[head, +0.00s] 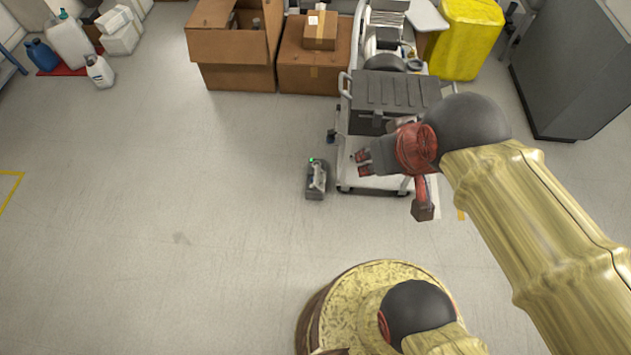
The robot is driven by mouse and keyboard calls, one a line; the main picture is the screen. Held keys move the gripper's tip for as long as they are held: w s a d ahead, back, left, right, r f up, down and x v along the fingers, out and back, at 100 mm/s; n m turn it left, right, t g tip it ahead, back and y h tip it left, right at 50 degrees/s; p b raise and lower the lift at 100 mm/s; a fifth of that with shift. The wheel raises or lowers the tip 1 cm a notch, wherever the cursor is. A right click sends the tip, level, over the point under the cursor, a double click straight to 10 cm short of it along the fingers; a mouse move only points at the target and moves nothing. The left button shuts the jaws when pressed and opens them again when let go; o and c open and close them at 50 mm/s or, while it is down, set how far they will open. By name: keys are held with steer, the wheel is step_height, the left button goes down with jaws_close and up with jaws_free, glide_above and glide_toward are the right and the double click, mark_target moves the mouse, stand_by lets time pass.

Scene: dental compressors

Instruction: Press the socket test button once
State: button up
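No socket test button can be made out for certain. A small dark grey device (316,180) with a light-coloured part on top and a small green spot at its far end sits left of the cart, apparently on the floor. Whether the button is on it is too small to tell. My gripper (362,163) is to the right of this device in the picture, in front of the cart, and points left. Its fingers look dark and reddish. I see nothing held, and the gap between the fingertips is too small to judge.
A white cart (350,178) with a dark ribbed case (394,92) stands behind my gripper. Cardboard boxes (314,70), a yellow container (466,40) and a grey cabinet (570,70) line the back. Bottles (70,42) stand at far left. The floor at left is clear.

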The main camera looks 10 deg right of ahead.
steer(key=shift+c, duration=1.2)
